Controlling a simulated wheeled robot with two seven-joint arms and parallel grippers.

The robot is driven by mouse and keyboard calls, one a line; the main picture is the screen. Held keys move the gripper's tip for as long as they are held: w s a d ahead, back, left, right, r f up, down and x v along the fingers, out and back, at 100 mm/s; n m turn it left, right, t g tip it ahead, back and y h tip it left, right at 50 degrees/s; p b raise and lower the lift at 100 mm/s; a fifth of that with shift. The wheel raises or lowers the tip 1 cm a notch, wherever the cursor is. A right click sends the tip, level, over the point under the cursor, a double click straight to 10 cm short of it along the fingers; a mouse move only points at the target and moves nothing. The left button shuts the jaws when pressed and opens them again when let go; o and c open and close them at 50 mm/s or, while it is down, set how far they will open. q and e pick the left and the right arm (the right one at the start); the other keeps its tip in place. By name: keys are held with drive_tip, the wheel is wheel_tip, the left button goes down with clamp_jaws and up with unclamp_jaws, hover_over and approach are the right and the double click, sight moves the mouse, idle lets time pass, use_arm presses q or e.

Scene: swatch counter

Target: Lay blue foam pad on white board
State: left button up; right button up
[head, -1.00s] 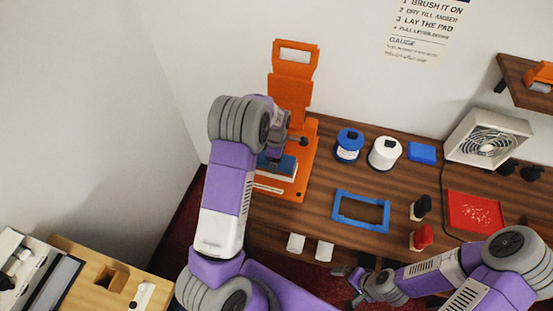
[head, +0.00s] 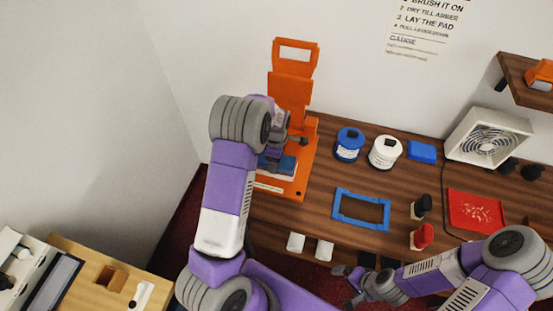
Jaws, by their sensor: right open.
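A blue pad-like piece (head: 288,165) is at the orange press (head: 303,172), partly hidden by my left gripper (head: 274,158). My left gripper is over the press bed at this blue piece; its fingertips are hidden, so I cannot tell whether it grips. I cannot make out a white board under the blue piece; a pale strip shows on the press's front edge. Another small blue block (head: 422,151) lies at the back of the counter, right of the white jar. My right gripper (head: 346,284) is open and empty in front of the counter edge.
The press's orange lid (head: 291,88) stands raised behind my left gripper.

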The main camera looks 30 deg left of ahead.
use_arm(q)
drive_tip(key=shift+f, duration=0.2)
drive_tip(key=o, duration=1.1)
wheel_tip(320, 180, up, 8)
drive_tip(key=shift+f, duration=0.2)
